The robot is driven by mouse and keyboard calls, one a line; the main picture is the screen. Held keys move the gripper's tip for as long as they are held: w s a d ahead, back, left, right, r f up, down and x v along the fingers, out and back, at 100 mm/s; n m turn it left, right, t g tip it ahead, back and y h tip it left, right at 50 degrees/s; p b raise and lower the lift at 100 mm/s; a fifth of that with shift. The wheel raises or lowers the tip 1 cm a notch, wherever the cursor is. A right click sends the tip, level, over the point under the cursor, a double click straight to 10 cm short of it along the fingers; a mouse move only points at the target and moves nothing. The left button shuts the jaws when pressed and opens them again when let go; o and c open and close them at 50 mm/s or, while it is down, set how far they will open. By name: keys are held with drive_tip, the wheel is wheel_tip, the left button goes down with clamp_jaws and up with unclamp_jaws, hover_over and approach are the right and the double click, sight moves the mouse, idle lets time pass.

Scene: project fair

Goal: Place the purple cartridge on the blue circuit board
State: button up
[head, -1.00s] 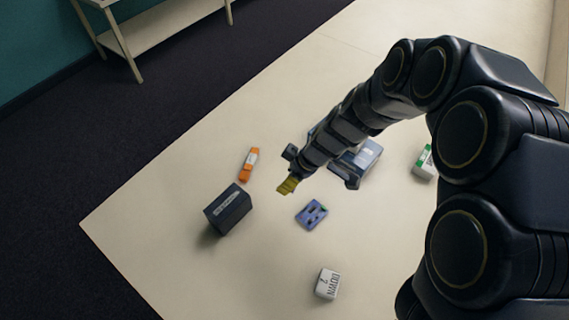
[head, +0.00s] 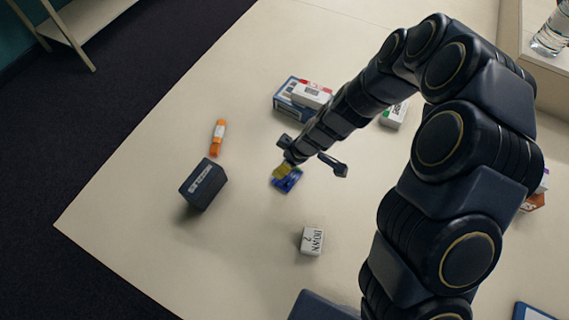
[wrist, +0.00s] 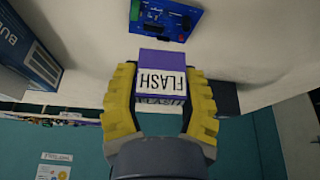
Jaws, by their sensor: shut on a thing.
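The purple cartridge (wrist: 160,62) has a white label reading FLASH. In the wrist view it sits between the yellow fingers of my gripper (wrist: 160,90), which is shut on it. The blue circuit board (wrist: 165,17) lies flat on the table, beyond the cartridge at the top of the wrist view. There the cartridge shows apart from the board. In the head view my gripper (head: 281,171) overlaps the upper part of the board (head: 289,184). The cartridge cannot be made out in that view.
A dark box (head: 203,184) and an orange object (head: 217,138) are to the left. A white block marked DOWN (head: 312,241) is nearer. A blue box (head: 290,103) with a white-and-red box (head: 312,94) stands behind my gripper. A green-and-white box (head: 395,114) is to the right.

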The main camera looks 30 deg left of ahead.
drive_tip(key=shift+f, duration=0.95)
drive_tip(key=shift+f, duration=0.5)
drive_tip(key=o, duration=1)
drive_tip(key=v, duration=1.3)
drive_tip(key=shift+a, duration=0.1)
drive_tip(key=shift+r, duration=0.1)
